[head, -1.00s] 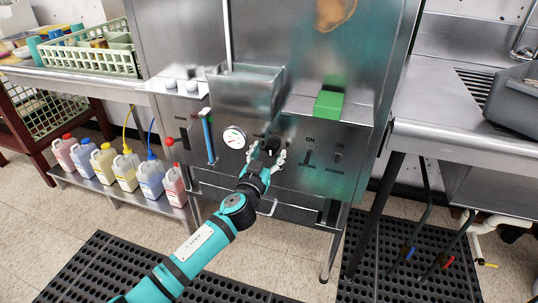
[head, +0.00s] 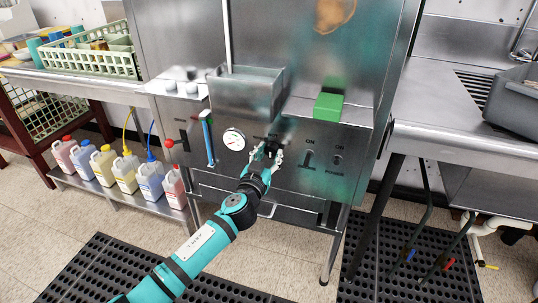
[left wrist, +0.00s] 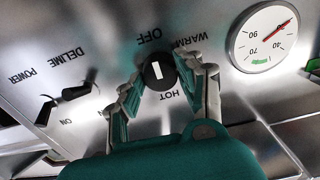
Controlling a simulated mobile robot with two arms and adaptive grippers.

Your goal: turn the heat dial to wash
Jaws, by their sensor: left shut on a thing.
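The heat dial (left wrist: 158,71) is a round black knob with a short white mark, on the steel front panel of the machine. In the left wrist view the lettering is upside down; OFF, WARM and HOT stand around the dial. Part of the lettering is hidden behind the fingers, and I see no wash label. The white mark runs nearly upright in that view; which end points I cannot tell. My left gripper (head: 268,153) is shut on the dial, one finger on each side, and partly hides it in the head view. My right gripper is out of view.
A round gauge (head: 234,139) sits left of the dial. Power and delime switches (head: 308,159) are to its right. A green block (head: 328,105) rests on the ledge above. A drawer handle (head: 267,210) is below. Several jugs (head: 125,172) stand on a low shelf at left.

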